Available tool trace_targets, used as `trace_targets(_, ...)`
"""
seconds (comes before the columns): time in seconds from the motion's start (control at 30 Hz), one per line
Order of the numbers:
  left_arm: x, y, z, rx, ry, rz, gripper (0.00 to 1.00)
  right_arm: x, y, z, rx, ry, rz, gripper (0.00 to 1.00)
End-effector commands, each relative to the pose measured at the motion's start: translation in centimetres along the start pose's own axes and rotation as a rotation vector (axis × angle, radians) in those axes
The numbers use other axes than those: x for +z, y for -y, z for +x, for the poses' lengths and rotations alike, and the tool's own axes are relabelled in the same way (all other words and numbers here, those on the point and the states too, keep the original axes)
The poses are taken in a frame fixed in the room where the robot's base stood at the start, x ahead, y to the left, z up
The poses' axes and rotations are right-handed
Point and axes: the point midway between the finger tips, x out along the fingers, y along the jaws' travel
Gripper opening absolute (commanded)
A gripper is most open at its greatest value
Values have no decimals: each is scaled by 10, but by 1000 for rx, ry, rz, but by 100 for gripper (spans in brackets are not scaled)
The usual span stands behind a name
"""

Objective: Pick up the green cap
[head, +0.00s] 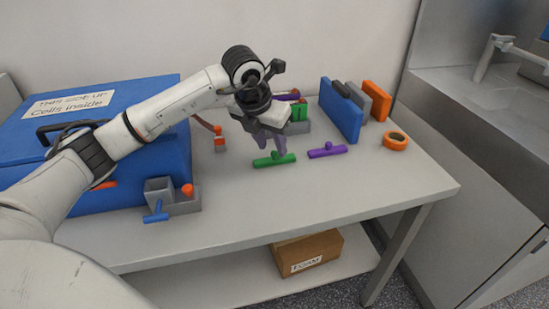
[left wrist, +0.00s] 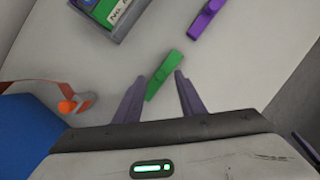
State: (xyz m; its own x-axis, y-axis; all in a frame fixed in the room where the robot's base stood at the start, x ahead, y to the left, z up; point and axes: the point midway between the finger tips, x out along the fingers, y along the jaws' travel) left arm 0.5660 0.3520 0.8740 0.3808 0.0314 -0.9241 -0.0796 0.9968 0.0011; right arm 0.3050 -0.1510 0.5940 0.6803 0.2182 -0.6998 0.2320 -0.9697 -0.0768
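The green cap (head: 274,160) is a green bar with a small knob, lying on the white table. My left gripper (head: 270,146) points down just above and behind it in the head view. In the left wrist view the green cap (left wrist: 160,76) shows between and a little beyond the two purple-grey fingertips (left wrist: 158,80). The fingers are apart and nothing is held. I cannot tell how much height is left between the fingertips and the cap. My right gripper is in neither view.
A similar purple cap (head: 327,150) lies just right of the green one. Behind stands a grey holder with green parts (head: 300,112). A blue panel (head: 340,110) and an orange ring (head: 395,140) are at right. A blue box (head: 160,160) and a blue cap (head: 156,216) are left. The front table is clear.

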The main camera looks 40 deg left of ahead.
Motion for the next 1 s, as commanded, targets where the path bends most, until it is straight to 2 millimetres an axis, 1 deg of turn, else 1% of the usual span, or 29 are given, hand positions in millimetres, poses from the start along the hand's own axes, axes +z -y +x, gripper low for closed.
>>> trace_targets(0.03,0,1,8,-1,-3,0,36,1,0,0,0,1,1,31)
trace_targets(0.13,0,0,18,-1,-1,-1,36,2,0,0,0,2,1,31)
trace_targets(0.23,0,0,22,-1,0,1,36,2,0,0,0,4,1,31)
trace_targets(0.4,0,0,22,-1,1,1,36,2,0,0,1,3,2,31)
trace_targets(0.43,0,0,22,-1,1,1,35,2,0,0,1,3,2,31)
trace_targets(0.47,0,0,22,-1,1,1,30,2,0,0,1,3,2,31)
trace_targets(0.5,0,0,22,-1,1,1,23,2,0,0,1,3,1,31)
trace_targets(0.63,0,0,22,-1,1,1,1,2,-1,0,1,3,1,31)
trace_targets(0.9,0,0,21,-1,1,0,0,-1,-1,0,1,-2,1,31)
trace_targets(1.0,4,0,16,-2,4,0,0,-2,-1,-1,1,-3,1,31)
